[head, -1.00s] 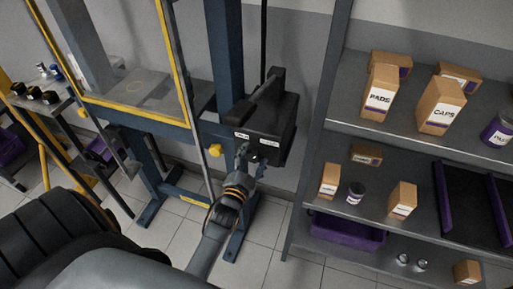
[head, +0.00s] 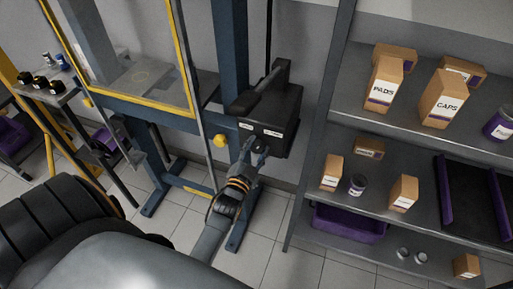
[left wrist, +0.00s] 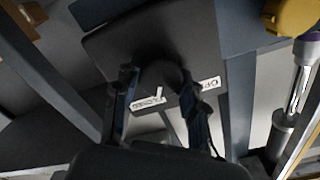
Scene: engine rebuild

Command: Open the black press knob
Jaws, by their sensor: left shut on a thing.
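The black press knob (left wrist: 172,77) sits on the front of a black box (head: 270,118) on the blue press frame. It is a dark rounded shape between two white labels, one reading like CLOSED (left wrist: 146,103) and the other OPEN (left wrist: 209,84). A short white mark shows close to the CLOSED label. My left gripper (head: 251,149) reaches up to the box face. In the left wrist view its two fingers (left wrist: 158,89) are on either side of the knob, shut on it. The knob is mostly hidden by the gripper in the head view.
A yellow knob (head: 220,140) is on the press frame just left of the box. A grey shelf (head: 310,195) with cartons and jars stands close on the right. Tiled floor (head: 258,232) lies open below.

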